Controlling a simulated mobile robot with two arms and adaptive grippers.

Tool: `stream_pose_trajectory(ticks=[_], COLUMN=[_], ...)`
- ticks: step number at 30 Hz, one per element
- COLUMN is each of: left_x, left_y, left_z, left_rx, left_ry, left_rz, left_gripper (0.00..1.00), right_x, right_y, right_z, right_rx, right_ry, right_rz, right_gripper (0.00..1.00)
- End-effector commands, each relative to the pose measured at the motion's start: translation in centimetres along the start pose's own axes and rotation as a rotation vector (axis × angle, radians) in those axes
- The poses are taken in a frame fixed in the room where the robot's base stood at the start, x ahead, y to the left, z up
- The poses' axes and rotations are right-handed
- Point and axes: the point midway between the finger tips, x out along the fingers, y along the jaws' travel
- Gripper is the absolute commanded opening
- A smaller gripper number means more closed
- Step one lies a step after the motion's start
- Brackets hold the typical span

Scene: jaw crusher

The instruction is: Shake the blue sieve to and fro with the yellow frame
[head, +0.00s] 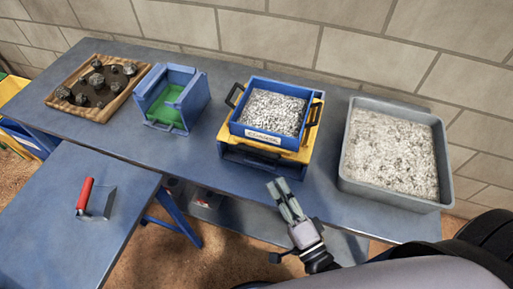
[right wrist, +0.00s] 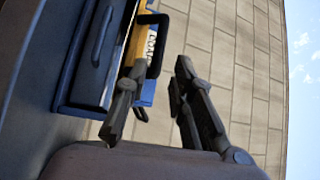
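The blue sieve (head: 233,128) is filled with grey-white gravel and sits level on the yellow frame (head: 290,155). It has a black handle on its left and another on its right (head: 315,112). The yellow frame rests on a blue box with a drawer front. My right gripper (head: 279,183) is in front of the box, apart from it and below the sieve. In the right wrist view its fingers (right wrist: 157,72) are spread with nothing between them. There the sieve shows partly, with its label, beside a black handle (right wrist: 160,42). My left gripper is not in view.
A grey tray (head: 448,185) of pale gravel stands at the right. A blue box with a green inside (head: 165,112) and a wooden tray (head: 100,115) of dark rocks stand at the left. A red-handled tool (head: 86,195) lies on the front left table. A block wall runs behind.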

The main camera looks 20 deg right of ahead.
Motion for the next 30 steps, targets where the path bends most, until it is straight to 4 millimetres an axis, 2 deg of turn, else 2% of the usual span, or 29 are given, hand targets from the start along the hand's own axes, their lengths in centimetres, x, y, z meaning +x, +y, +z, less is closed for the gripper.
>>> stream_pose_trajectory(ticks=[1, 9, 15, 21, 30], left_x=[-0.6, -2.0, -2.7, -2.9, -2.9], left_y=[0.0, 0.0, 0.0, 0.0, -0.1], left_z=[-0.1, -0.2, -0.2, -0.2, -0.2], left_rx=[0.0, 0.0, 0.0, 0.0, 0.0], left_ry=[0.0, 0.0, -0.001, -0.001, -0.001], left_rz=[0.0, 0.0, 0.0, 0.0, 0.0], left_gripper=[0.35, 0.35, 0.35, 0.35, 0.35], right_x=[1.4, 7.3, 10.6, 12.2, 12.4], right_y=[-0.5, -0.4, -0.2, 0.0, 0.0], right_z=[-0.1, -0.1, -0.1, -0.1, 0.0], right_rx=[0.001, 0.001, 0.0, 0.002, 0.002], right_ry=[0.003, 0.002, 0.002, 0.001, 0.001], right_rz=[-0.005, -0.003, -0.001, 0.001, 0.001], right_gripper=[0.23, 0.23, 0.23, 0.23, 0.23])
